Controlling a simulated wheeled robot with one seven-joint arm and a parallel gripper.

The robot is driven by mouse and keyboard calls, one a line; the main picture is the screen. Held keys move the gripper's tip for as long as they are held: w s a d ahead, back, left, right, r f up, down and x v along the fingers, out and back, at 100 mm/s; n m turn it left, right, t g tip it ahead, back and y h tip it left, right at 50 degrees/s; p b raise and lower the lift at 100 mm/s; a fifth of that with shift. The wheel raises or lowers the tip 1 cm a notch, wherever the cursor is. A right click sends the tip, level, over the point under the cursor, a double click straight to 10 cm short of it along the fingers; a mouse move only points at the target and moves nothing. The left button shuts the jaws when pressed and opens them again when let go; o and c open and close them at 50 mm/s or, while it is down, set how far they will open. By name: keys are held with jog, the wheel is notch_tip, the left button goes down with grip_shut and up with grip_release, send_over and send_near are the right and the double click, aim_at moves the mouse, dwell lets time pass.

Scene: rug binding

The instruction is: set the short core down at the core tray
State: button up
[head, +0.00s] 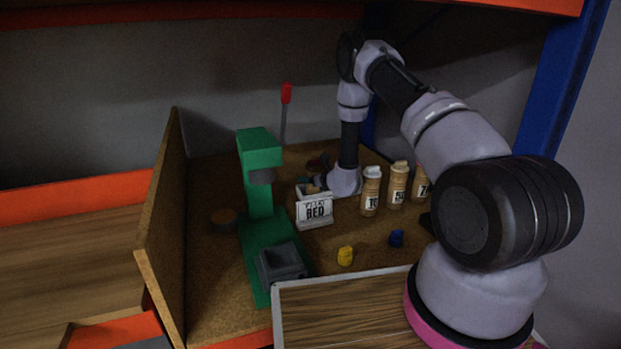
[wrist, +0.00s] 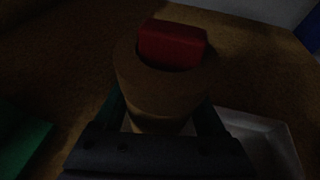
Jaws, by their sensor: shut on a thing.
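My gripper (wrist: 162,112) is shut on a tan, round core (wrist: 150,88), which stands between the fingers in the wrist view. A red block (wrist: 172,44) shows at the core's far upper end; I cannot tell if it sits in the core or behind it. A pale tray (wrist: 265,140) lies below and right of the gripper. In the head view my gripper (head: 322,184) is low, just behind a small white bin (head: 315,222) with a label ending in "BED". The held core is mostly hidden there. I cannot tell which container is the core tray, or whether the core touches anything.
Tan bottles (head: 371,192) stand to the right. A brown panel (head: 165,225) edges the left.

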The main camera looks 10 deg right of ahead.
jog(key=o, duration=1.6)
jog(key=shift+f, duration=0.1)
jog(key=shift+c, duration=0.2)
jog(key=shift+s+d+r, duration=0.1)
jog(key=shift+s+r, duration=0.15)
jog(key=v, duration=1.1)
jog(key=shift+s, duration=0.2)
jog(key=shift+d, duration=0.15)
